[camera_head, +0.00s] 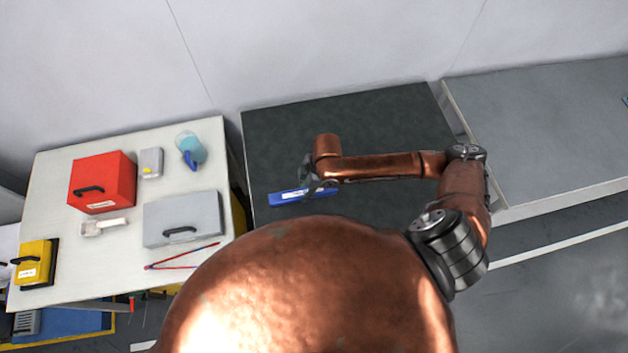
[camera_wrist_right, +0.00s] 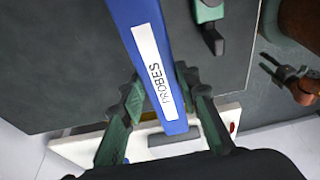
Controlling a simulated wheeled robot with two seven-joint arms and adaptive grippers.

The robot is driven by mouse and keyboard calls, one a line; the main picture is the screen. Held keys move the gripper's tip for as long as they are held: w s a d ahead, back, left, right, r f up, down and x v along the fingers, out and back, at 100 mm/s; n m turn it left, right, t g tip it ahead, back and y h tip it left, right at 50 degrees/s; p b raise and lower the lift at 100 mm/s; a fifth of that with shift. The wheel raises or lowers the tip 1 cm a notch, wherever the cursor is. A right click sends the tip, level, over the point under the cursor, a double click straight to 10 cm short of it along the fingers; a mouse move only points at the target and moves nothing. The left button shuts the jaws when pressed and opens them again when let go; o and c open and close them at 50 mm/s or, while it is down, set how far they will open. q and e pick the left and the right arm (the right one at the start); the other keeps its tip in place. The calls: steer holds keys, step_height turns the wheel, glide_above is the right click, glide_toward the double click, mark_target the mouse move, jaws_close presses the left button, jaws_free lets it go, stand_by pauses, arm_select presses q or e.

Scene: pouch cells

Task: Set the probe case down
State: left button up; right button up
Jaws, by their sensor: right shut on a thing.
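The probe case (camera_head: 286,197) is a long, slim blue case with a white label. In the head view it is over the left part of the dark mat-like table top (camera_head: 290,130). My right gripper (camera_head: 314,183) is shut on it. In the right wrist view the case (camera_wrist_right: 143,22) runs between the two green-padded fingers, and its label reads PROBES. I cannot tell whether its underside touches the table top.
A grey counter (camera_head: 540,120) stands at right. In the wrist view an unclear green-and-black item (camera_wrist_right: 208,22) lies beside the case.

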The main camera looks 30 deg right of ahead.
steer(key=w+d+f, duration=0.1)
steer(key=f, duration=0.1)
steer(key=w+d+f, duration=0.1)
steer(key=w+f, duration=0.1)
steer(key=w+d+f, duration=0.1)
steer(key=d+f, duration=0.1)
steer(key=shift+w+f, duration=0.1)
steer(key=shift+w, duration=0.25)
steer(key=shift+w+d+f+p, duration=0.1)
steer(key=shift+f+p, duration=0.45)
steer(key=shift+f, duration=1.15)
steer(key=shift+f, duration=0.15)
steer(key=o, duration=1.2)
steer(key=shift+o, duration=0.2)
steer(key=b+v, duration=0.1)
steer(key=v, duration=1.1)
